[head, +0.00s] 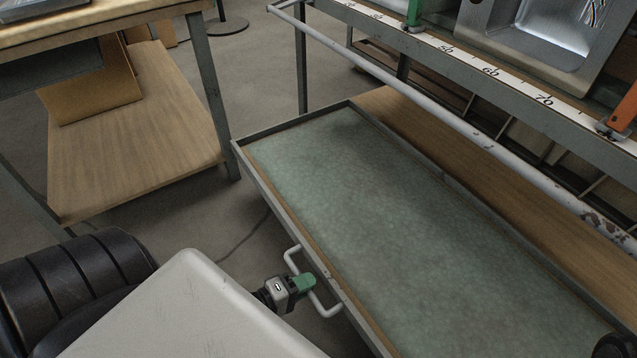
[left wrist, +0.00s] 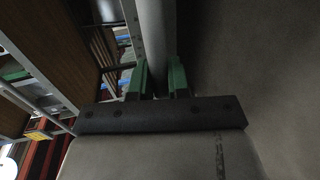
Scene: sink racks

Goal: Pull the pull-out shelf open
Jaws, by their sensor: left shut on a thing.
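The pull-out shelf (head: 385,205) is a long tray with a mottled grey-green surface and a raised grey metal rim. It extends out from under the rack, with a wooden board visible behind its back rim. A pale bar handle (head: 326,309) stands off its front edge. My left gripper (head: 305,283) is shut around the middle of this handle, with a green fingertip showing over it. In the left wrist view the green fingers sit on either side of the grey handle bar (left wrist: 157,35).
A long white rail (head: 420,105) runs above the shelf, below a measuring strip (head: 490,68) with numbers. A metal sink (head: 540,30) is at the upper right. A wooden table with a lower board (head: 130,140) stands at left. Bare floor lies between them.

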